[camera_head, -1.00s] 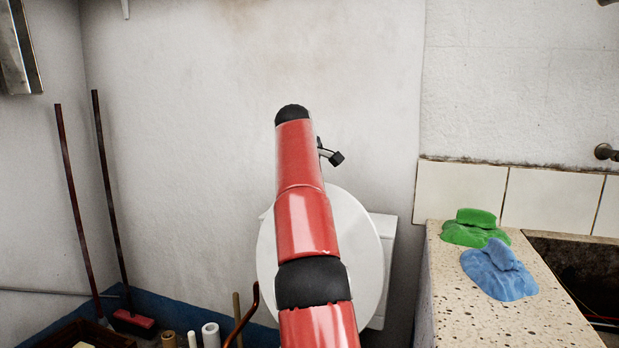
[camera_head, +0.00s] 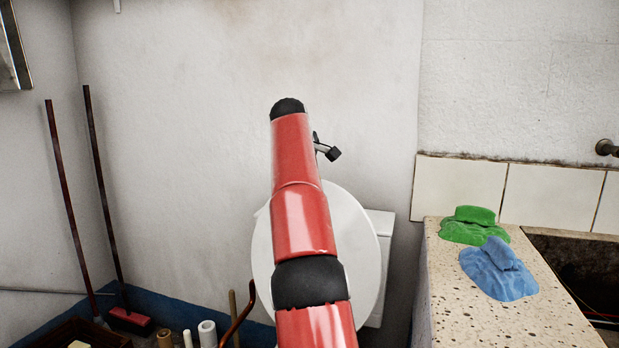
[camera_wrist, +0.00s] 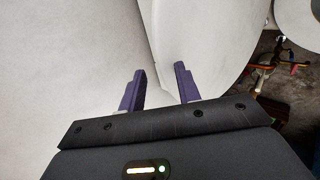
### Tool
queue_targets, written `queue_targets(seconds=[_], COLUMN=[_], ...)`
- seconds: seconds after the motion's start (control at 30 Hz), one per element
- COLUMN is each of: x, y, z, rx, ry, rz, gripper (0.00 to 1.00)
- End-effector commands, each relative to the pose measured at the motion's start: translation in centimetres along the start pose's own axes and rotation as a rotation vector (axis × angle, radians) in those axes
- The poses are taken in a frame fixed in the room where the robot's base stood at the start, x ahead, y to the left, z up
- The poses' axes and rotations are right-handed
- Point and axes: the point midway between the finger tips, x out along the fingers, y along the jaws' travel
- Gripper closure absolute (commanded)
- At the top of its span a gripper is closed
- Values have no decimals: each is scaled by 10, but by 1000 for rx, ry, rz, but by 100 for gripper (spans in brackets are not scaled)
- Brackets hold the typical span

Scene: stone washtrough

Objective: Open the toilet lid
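The toilet lid (camera_head: 356,240) is a white oval in the middle of the head view, partly covered by my red arm. It looks raised and steeply tilted, in front of the white tank (camera_head: 380,262). The bowl and seat cannot be made out. In the wrist view the lid (camera_wrist: 215,45) is a large white curved surface ahead of the fingers. My gripper (camera_wrist: 160,80) has its two purple fingers apart, with nothing held between them. They are close to the lid's edge; contact cannot be told. The head view does not clearly show the fingers.
A speckled stone counter (camera_head: 455,300) with green (camera_head: 474,225) and blue (camera_head: 498,268) cloths stands at right, beside a trough (camera_head: 585,265). Brooms (camera_head: 105,190) lean at left. Rolls (camera_head: 207,333) stand on the floor at lower left. The wall is close behind the toilet.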

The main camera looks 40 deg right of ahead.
Motion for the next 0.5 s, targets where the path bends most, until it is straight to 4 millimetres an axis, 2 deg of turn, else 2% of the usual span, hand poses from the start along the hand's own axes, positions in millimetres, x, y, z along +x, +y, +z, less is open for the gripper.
queue_targets(seconds=[0.03,0.2,0.33,0.5], x=[-15,-47,-61,-68], y=[1,1,1,1], z=[-1,-2,-2,-2], rx=[1,0,0,0], ry=[5,8,8,9], rz=[7,9,8,7], gripper=[67,67,67,67])
